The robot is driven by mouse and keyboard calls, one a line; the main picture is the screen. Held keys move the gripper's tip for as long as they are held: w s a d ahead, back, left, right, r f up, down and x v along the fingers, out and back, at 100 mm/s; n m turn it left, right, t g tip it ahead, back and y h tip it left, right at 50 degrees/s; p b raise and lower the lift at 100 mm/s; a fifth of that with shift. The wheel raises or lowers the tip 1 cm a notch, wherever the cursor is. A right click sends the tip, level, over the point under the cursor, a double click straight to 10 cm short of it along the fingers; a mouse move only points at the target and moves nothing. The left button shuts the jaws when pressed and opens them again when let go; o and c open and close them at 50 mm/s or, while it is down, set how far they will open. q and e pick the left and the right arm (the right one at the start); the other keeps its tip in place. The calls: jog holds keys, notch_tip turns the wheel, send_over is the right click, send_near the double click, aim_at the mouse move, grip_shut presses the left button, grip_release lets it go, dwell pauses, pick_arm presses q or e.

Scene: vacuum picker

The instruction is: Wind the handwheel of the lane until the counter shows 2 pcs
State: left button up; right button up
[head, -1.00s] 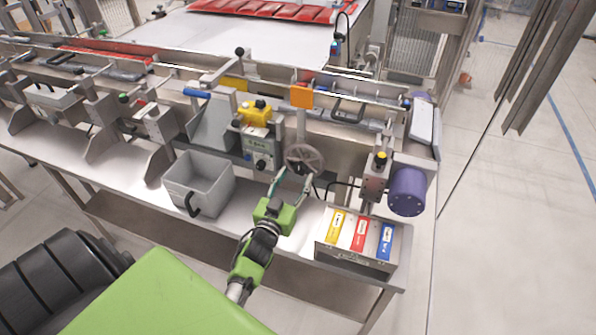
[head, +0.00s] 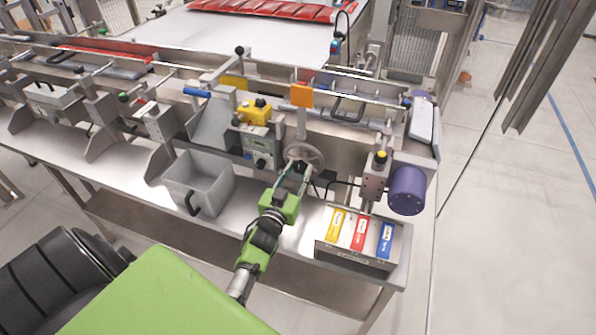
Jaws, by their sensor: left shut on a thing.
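The handwheel (head: 313,153) is a grey round wheel on the front of the lane, right of the counter box. My left gripper (head: 297,168), green with slim grey fingers, reaches up from below and is shut on the handwheel near its dark centre. The fingers hide part of the wheel's lower side. The counter (head: 260,145) is a grey-green box with a small display and a dark knob; its digits are too small to read. My right gripper is not in view.
A grey bin (head: 215,184) stands left of the wheel. A tray (head: 345,255) with yellow, red and blue labelled items is at the right front. A purple motor (head: 407,191) sits at the lane's right end. A yellow button box (head: 255,112) sits above the counter.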

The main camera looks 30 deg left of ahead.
pick_arm(q)
jog(key=shift+m, duration=0.3)
jog(key=m, duration=0.3)
jog(key=shift+b, duration=0.4)
jog(key=shift+m+b, duration=0.55)
jog(key=shift+m, duration=1.95)
jog(key=o, duration=1.1)
jog(key=shift+s, duration=0.1)
